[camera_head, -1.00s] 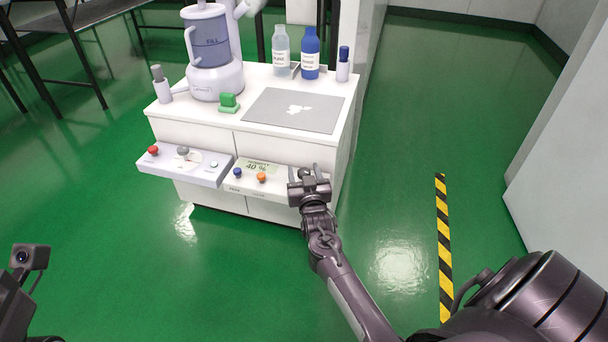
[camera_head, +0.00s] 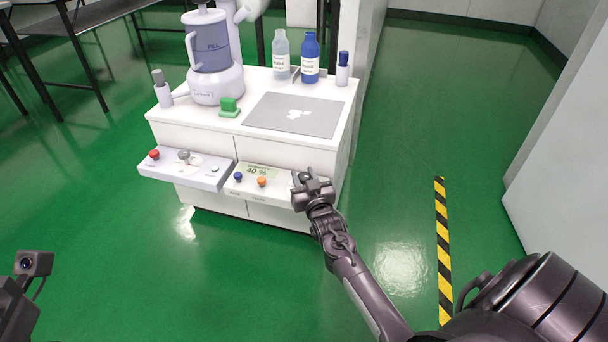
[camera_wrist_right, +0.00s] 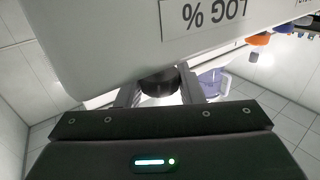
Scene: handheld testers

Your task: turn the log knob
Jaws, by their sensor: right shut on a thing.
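My right gripper (camera_head: 306,182) is at the right end of the white front panel (camera_head: 278,190) on the cabinet. In the right wrist view the gripper (camera_wrist_right: 160,88) is shut on a dark round knob (camera_wrist_right: 160,82), one finger on each side. A "LOG %" label (camera_wrist_right: 205,12) sits above the knob, upside down in that view. In the head view the gripper mostly hides the knob. The panel's display (camera_head: 258,171) reads about 40 %. Of my left arm only a part with a camera shows at the lower left; its fingers are out of view.
A blue knob (camera_head: 238,176) and an orange knob (camera_head: 262,181) are left of the gripper. A second panel (camera_head: 190,172) has a red knob (camera_head: 154,155). A blender-like device (camera_head: 212,60), bottles and a grey mat (camera_head: 270,119) stand on the cabinet top. The green floor in front is clear.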

